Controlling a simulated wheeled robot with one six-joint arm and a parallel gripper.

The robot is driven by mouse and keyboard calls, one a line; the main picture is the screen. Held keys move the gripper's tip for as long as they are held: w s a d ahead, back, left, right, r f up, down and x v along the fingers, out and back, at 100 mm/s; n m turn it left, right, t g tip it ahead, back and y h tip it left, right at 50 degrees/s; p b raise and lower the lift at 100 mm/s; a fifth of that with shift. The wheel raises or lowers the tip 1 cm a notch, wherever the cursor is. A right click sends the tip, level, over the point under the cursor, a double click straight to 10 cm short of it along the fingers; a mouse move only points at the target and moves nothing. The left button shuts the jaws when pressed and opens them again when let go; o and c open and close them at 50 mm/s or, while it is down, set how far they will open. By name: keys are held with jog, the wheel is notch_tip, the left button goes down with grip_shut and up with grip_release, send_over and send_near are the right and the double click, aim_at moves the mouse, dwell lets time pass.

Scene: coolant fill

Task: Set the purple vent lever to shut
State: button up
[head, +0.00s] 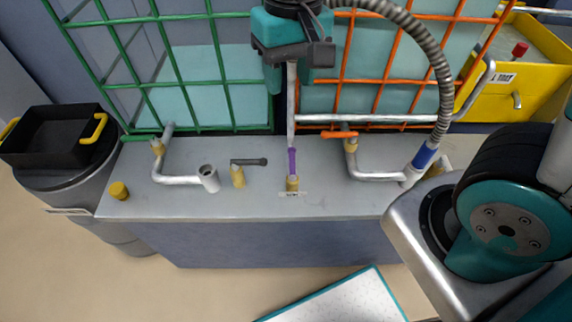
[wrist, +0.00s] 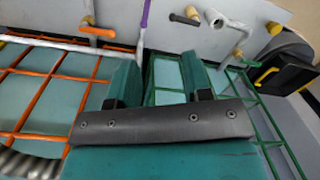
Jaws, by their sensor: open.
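The purple vent lever (head: 292,162) stands on a brass valve body (head: 292,183) in the middle of the grey bench, pointing away from me, in line with a pale upright pipe (head: 291,110). A small label, too small to read, sits at its base. In the wrist view the purple lever (wrist: 146,14) shows at the top edge, beyond the fingers. My gripper (head: 292,72) is above and behind the lever, in front of the caged tanks, and does not touch it. In the wrist view my gripper (wrist: 160,75) has its two teal fingers wide apart with nothing between them.
A green-caged tank (head: 215,85) stands behind left, an orange-caged tank (head: 385,95) behind right. A grey-handled valve (head: 248,162) and an open pipe end (head: 209,178) are left of the lever. A ribbed hose (head: 440,70) and blue-collared pipe (head: 424,157) are right. The bench front is clear.

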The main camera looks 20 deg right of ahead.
jog(key=w+f+m+h+b, duration=0.3)
jog(key=w+f+m, duration=0.3)
jog(key=f, duration=0.4)
jog(key=n+b, duration=0.1)
jog(key=b, duration=0.2)
send_near(291, 155)
jog(key=x, duration=0.9)
jog(key=shift+d+f, duration=0.1)
grip_shut()
